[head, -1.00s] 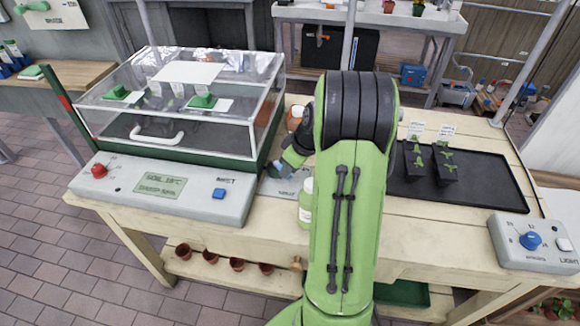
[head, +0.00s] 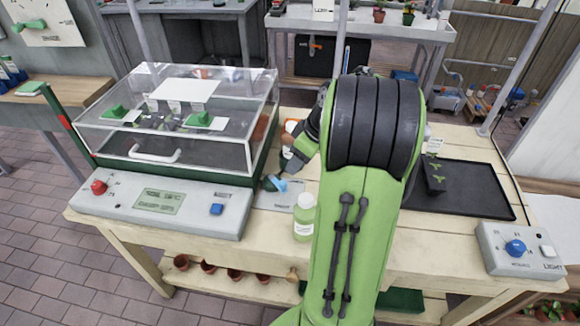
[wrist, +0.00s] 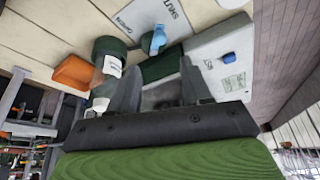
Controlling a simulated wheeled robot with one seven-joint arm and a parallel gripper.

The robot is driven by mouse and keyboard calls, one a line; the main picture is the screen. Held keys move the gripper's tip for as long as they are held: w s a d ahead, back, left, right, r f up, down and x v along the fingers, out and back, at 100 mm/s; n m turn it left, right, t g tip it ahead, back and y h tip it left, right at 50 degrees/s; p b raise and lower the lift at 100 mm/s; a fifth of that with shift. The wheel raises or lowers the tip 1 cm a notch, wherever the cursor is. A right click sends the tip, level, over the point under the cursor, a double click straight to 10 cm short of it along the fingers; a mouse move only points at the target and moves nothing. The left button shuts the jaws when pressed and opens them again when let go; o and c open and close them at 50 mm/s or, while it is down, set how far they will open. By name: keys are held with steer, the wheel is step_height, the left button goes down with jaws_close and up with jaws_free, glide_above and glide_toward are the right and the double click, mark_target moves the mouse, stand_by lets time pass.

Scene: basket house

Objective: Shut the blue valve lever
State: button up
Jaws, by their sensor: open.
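The blue valve lever (head: 275,184) is mounted on a small pale plate (head: 272,199) on the bench, just right of the grey control panel. In the wrist view the lever (wrist: 155,40) stands on the plate (wrist: 143,17), which is marked SHUT and OPEN. Which mark the lever points at is hard to tell. My gripper (wrist: 160,88) is open, its two dark fingers apart with nothing held between them. The lever shows beyond the fingertips, apart from them. In the head view my gripper (head: 284,170) is close above the lever, partly hidden by my arm.
A clear-lidded propagator (head: 180,105) and its grey panel (head: 150,207) stand left of the lever. A green-liquid bottle (head: 304,217) stands close in front on the right. In the wrist view, a dark green container (wrist: 108,55) and an orange object (wrist: 73,72) are beside the fingers.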

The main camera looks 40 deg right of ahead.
steer(key=v, duration=0.4)
steer(key=shift+p, duration=0.4)
